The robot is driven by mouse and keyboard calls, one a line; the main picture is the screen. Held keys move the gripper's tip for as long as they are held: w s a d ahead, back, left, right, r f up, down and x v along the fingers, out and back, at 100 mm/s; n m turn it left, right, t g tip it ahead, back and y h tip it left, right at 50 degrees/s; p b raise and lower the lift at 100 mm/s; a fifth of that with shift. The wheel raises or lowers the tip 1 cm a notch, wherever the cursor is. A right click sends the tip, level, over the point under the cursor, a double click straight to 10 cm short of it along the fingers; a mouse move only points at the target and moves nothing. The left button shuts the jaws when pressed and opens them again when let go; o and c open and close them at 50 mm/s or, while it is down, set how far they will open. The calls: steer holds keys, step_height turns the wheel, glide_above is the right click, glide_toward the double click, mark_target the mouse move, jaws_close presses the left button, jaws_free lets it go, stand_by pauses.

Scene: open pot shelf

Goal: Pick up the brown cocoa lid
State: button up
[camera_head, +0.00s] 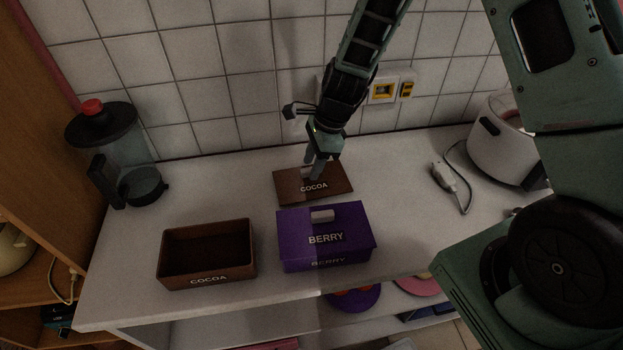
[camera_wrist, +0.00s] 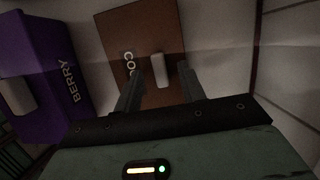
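The brown cocoa lid (camera_head: 335,190) lies flat on the white counter behind the purple berry box. It also shows in the wrist view (camera_wrist: 142,27), with a pale handle (camera_wrist: 158,70) on top. My gripper (camera_head: 314,174) is over the lid, pointing down at its handle. In the wrist view my gripper (camera_wrist: 174,72) has its two fingers apart, one on each side of the near part of the handle. I cannot tell whether the fingers touch the handle. The open brown cocoa box (camera_head: 207,279) stands lidless at the front left of the counter.
The purple berry box (camera_head: 325,239) with its lid on stands just in front of the cocoa lid. A blender jug (camera_head: 130,165) is at the left, a white appliance (camera_head: 500,140) and a corded device (camera_head: 444,178) at the right. A tiled wall (camera_head: 200,60) closes the back.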

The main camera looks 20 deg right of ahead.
steer(key=shift+w+a+f, duration=0.1)
steer(key=shift+a+f, duration=0.1)
steer(key=shift+f, duration=0.4)
jaws_close()
steer(key=shift+r, duration=0.1)
